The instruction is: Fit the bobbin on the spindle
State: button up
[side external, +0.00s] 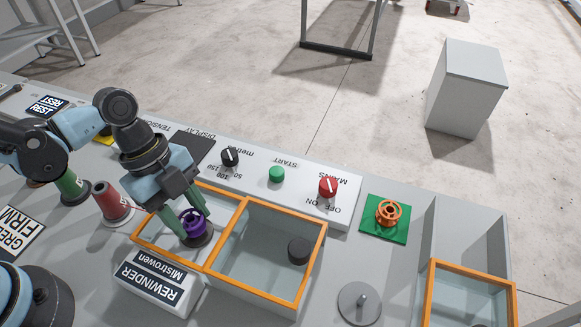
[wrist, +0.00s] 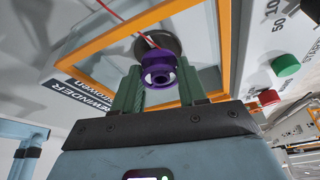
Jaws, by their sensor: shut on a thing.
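A purple bobbin (side external: 191,224) is between the two green fingers of my gripper (side external: 194,218), low in the left orange-rimmed box (side external: 160,258) of the rewinder. In the wrist view the bobbin (wrist: 160,70) sits between the fingertips (wrist: 159,76), its open centre showing. A dark round disc (side external: 204,238) lies right by it, partly hidden by the bobbin; I cannot tell whether they touch. A grey disc with an upright pin (side external: 361,301), which looks like a spindle, stands empty on the bench to the right. An orange bobbin (side external: 388,211) sits on a green pad (side external: 401,231).
The right orange-rimmed box (side external: 267,294) holds a dark cylinder (side external: 299,250). Behind the boxes is a panel with a black dial (side external: 229,157), green button (side external: 276,174) and red knob (side external: 328,186). A red thread (wrist: 124,20) crosses the wrist view. Thread spools (side external: 111,202) stand left.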

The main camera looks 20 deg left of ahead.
jog(key=shift+f, duration=0.6)
jog(key=o, duration=1.2)
jog(key=shift+o, duration=0.2)
jog(key=v, duration=1.2)
jog(key=shift+a, duration=0.1)
jog(key=w+a+n+t+y, duration=0.3)
jog(key=a+n+t, duration=0.5)
jog(key=n, duration=1.3)
jog(key=a, duration=0.4)
jog(key=shift+r+y, duration=0.25)
jog(key=shift+y, duration=0.15)
